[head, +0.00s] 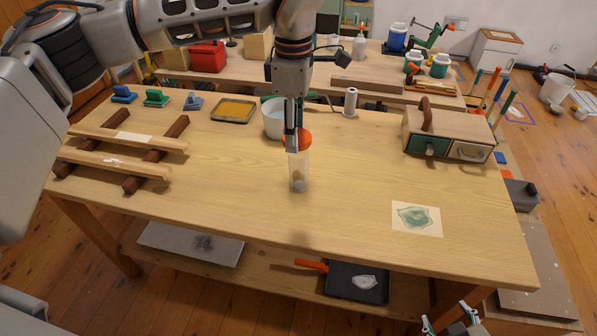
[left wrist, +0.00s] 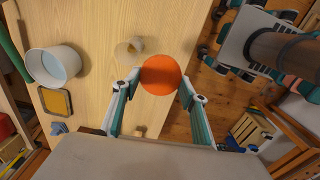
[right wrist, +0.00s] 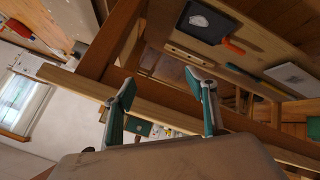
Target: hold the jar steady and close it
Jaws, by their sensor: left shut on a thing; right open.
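A clear jar (head: 299,174) with a small pale thing inside stands upright on the wooden workbench. An orange lid (head: 304,138) is at the height of the jar's top in the head view. My left gripper (head: 292,146) points down and is shut on the lid, which shows as an orange disc between its fingers in the left wrist view (left wrist: 160,75). The jar shows partly beyond the lid there (left wrist: 128,50). I cannot tell whether lid and jar touch. My right gripper (head: 455,323) is open and empty, low in front of the workbench's right end.
A white bucket (head: 273,121) stands just behind the jar. A wooden rack (head: 122,152) is at the left, a drawer box (head: 448,134) at the back right. A stained sheet (head: 416,218) lies at the front right. Bench surface (head: 235,205) around the jar is clear.

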